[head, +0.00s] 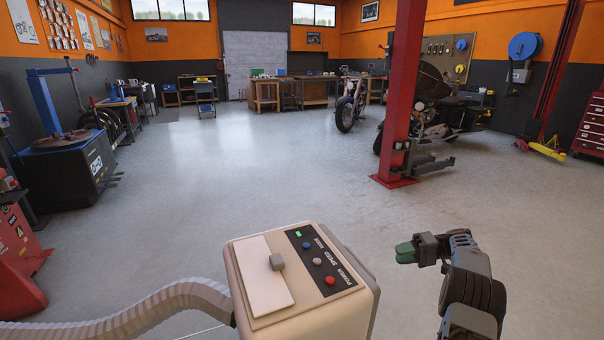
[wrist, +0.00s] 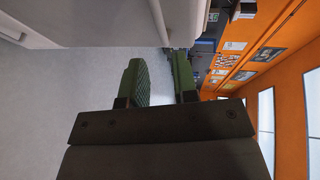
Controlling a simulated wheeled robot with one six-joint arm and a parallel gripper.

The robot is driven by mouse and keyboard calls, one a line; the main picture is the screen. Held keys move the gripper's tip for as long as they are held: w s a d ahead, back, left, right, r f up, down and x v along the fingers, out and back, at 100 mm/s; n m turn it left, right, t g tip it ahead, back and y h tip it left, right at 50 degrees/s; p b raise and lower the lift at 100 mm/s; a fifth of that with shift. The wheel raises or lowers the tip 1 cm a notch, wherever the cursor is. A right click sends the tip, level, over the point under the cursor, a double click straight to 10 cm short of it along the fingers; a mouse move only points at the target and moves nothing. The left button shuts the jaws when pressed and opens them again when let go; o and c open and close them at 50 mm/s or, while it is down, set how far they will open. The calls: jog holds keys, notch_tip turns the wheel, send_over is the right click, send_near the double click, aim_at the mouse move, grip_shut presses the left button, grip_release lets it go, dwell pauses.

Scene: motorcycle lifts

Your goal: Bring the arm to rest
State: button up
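My gripper (head: 405,252) is at the end of my dark grey arm, at the lower right of the head view. The arm is bent, and its green fingertips point left, held above the open floor. In the wrist view my gripper (wrist: 160,80) shows two green ribbed fingers with a gap between them. Nothing is between the fingers. The lower part of the arm is cut off by the bottom edge of the head view.
Bare grey floor (head: 230,180) fills the middle. A red lift post (head: 402,100) stands beyond the arm, near a motorcycle (head: 435,112). A dark cabinet (head: 75,170) and a red machine (head: 18,250) are at left. Workbenches (head: 305,95) line the back; a red tool chest (head: 590,128) is far right.

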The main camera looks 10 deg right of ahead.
jog(key=s+a+r+m+g+h+p, duration=0.1)
jog(key=s+a+r+h+p, duration=0.2)
jog(key=a+r+p, duration=0.35)
jog(key=s+a+r+g+h+p, duration=0.15)
jog(key=a+r+h+p, duration=0.25)
jog(key=a+r, duration=0.6)
jog(key=s+a+r+t+h+p, duration=0.1)
jog(key=s+r+h+p, duration=0.2)
jog(key=s, duration=0.4)
jog(key=s+a+r+n+t+h+p, duration=0.1)
jog(key=s+a+r+t+h+p, duration=0.1)
jog(key=s+r+p, duration=0.3)
jog(key=s+a+r+t+h+p, duration=0.1)
jog(key=s+a+r+h+p, duration=0.1)
jog(key=s, duration=0.7)
jog(key=shift+s+r+n+h+p, duration=0.3)
jog(key=shift+r+h+p, duration=0.5)
jog(key=shift+r+p, duration=0.55)
jog(key=shift+a+t, duration=0.1)
jog(key=shift+t, duration=0.15)
